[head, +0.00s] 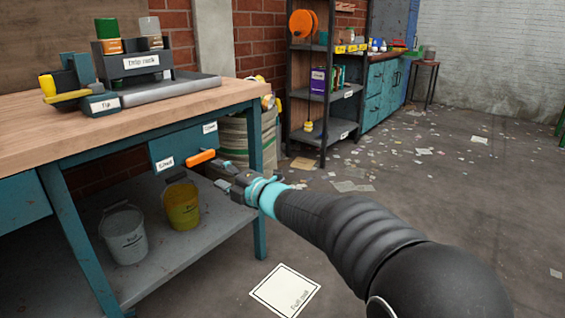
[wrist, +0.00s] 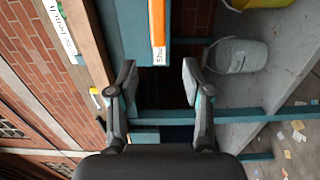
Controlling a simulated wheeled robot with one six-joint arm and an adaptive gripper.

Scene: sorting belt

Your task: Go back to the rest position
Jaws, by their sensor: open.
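My gripper (head: 220,177) is at the end of my outstretched arm, in front of the teal workbench (head: 255,140) near its right front leg. In the wrist view my gripper (wrist: 159,78) has its two fingers spread, with nothing between them. An orange handle (head: 201,156) on the bench's teal front panel (head: 176,146) is just beyond the fingers in the head view. In the wrist view the orange handle (wrist: 157,22) lies ahead of the fingertips and apart from them. Small white labels sit on the panel; one beside the handle appears to read "Shut".
A grey bucket (head: 124,234) and a yellow bucket (head: 182,204) stand on the bench's lower shelf (head: 170,262). A drip rack (head: 134,62) and tray stand on the bench top. A dark shelf unit (head: 313,90) stands behind. The floor at right is open, with scattered paper bits.

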